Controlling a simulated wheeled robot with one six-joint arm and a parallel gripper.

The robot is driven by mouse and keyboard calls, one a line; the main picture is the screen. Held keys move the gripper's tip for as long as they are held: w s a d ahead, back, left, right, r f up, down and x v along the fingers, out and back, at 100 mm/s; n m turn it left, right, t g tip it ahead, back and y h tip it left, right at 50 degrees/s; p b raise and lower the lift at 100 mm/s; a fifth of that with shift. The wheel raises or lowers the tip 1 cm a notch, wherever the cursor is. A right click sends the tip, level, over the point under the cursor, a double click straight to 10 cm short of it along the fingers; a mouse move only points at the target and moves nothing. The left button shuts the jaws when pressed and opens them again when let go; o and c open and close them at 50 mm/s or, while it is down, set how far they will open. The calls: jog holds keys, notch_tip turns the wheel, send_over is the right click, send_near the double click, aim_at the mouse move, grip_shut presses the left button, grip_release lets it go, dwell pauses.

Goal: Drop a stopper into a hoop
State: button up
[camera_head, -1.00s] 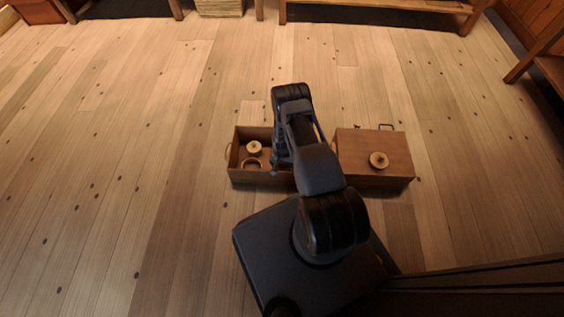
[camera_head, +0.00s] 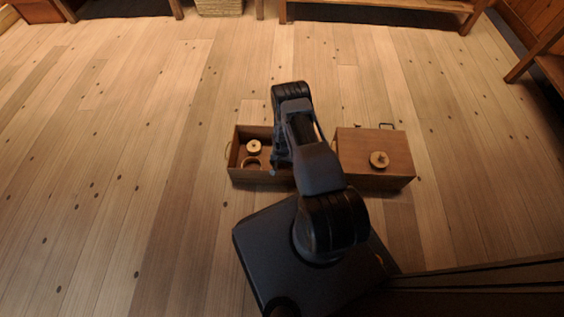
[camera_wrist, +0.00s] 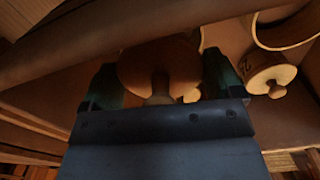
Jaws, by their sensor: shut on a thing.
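My gripper (camera_wrist: 161,88) is shut on a round, knobbed wooden stopper (camera_wrist: 158,65), seen from its knob side in the wrist view. In the head view my arm hides the held stopper, and my gripper (camera_head: 277,163) is at the right end of the open wooden box (camera_head: 262,178). A pale hoop (camera_head: 251,162) lies inside that box, left of my gripper; part of it shows at the wrist view's top right (camera_wrist: 284,38). Another knobbed stopper (camera_head: 254,147) is just behind the hoop; a marked one shows in the wrist view (camera_wrist: 271,76).
A closed-topped wooden box (camera_head: 362,165) stands right of my arm, with a knobbed wooden piece (camera_head: 379,159) on top. A box wall (camera_wrist: 120,38) crosses the wrist view close to the held stopper. The plank floor (camera_head: 130,160) to the left is clear.

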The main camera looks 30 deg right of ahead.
jog(key=shift+f+b, duration=0.3)
jog(key=shift+f+b, duration=0.35)
jog(key=shift+b, duration=0.05)
jog(key=shift+f+b, duration=0.8)
jog(key=shift+b, duration=0.2)
dwell(1.0)
jog(key=o, duration=0.8)
jog(key=shift+c, duration=0.2)
jog(key=shift+r, duration=0.3)
jog(key=shift+r+p, duration=0.5)
jog(key=shift+r, duration=0.1)
dwell(0.3)
